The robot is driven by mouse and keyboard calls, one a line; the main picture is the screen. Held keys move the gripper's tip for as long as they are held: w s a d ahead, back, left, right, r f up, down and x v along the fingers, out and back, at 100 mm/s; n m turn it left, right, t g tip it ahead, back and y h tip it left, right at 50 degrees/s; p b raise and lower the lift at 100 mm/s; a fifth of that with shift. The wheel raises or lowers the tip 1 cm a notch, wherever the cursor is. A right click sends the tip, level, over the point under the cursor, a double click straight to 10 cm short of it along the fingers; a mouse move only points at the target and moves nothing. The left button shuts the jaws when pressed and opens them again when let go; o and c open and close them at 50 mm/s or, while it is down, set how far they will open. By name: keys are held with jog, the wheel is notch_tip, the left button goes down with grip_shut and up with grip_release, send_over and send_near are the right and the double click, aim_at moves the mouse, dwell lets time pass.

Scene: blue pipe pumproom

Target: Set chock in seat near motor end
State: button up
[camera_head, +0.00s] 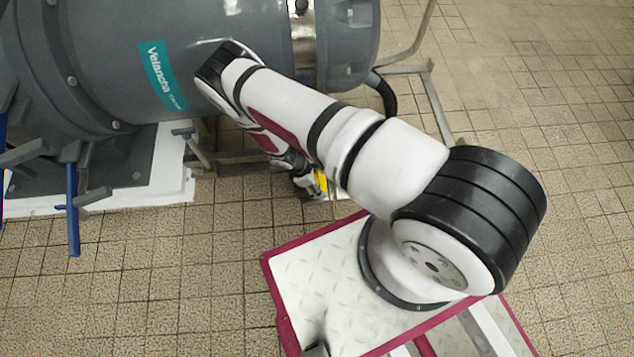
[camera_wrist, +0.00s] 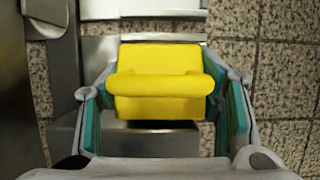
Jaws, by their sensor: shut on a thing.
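The yellow chock (camera_wrist: 158,68) is a block with a thick rounded bar across its near side. In the wrist view my gripper (camera_wrist: 160,106) has its teal-padded fingers on either side of the chock, shut on it at the bar's ends. A grey metal seat (camera_wrist: 100,50) shows around and beneath the chock. I cannot tell whether the chock touches it. In the head view a bit of the yellow chock (camera_head: 321,181) shows below the motor, and my gripper (camera_head: 305,184) is mostly hidden behind my arm.
The large grey motor (camera_head: 110,60) with a teal label fills the upper left. A metal frame (camera_head: 436,105) stands at its right end. A blue-handled lever (camera_head: 73,210) and a white plinth (camera_head: 150,198) are at left. Tiled floor (camera_head: 560,110) is clear at right.

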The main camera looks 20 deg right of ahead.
jog(key=shift+f, duration=0.25)
dwell(0.3)
jog(key=o, duration=1.6)
jog(key=v, duration=1.2)
